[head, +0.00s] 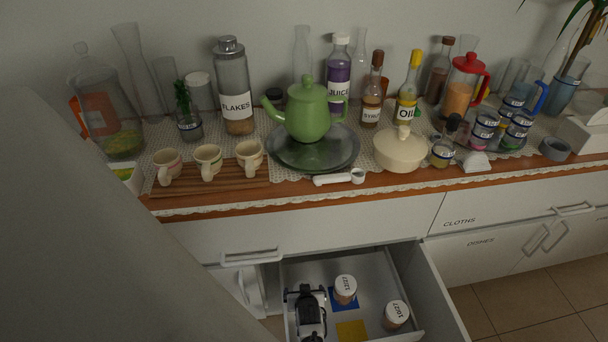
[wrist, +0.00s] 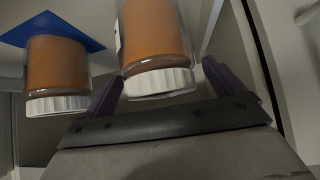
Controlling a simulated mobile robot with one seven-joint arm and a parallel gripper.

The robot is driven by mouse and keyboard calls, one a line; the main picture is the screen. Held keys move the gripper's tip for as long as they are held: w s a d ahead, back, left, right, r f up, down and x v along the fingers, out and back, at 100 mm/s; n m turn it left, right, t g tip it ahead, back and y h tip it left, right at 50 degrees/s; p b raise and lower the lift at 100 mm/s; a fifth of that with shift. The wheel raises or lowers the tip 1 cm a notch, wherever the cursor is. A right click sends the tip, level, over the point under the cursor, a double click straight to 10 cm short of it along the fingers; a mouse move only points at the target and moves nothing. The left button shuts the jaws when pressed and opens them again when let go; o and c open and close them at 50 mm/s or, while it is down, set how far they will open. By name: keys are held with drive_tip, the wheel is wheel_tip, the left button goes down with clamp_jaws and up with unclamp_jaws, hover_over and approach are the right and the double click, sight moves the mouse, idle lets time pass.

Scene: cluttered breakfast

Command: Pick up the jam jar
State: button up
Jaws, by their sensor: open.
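My gripper (head: 308,312) is down at the left side of the open drawer (head: 380,265). In the wrist view my gripper (wrist: 163,74) is open, its dark fingers on either side of an orange-filled jar with a white lid (wrist: 157,82). I cannot tell whether they touch it; in the head view the gripper seems to hide this jar. A second such jar (head: 345,290), upright on a blue square, also shows in the wrist view (wrist: 57,75). A third white-lidded jar (head: 396,315) stands at the drawer's right. Their lid writing is too small to read, so I cannot tell which is jam.
The drawer walls (head: 430,290) close in around the jars. A yellow square (head: 352,331) lies bare on the drawer floor. The counter above is crowded with a green teapot (head: 308,115), cups (head: 208,160) on a wooden board, bottles and a cream lidded pot (head: 400,153).

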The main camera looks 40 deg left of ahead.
drive_tip(key=c, duration=1.3)
drive_tip(key=shift+o, duration=0.2)
drive_tip(key=shift+r, duration=0.15)
wheel_tip(320, 180, up, 10)
drive_tip(key=shift+f, duration=0.1)
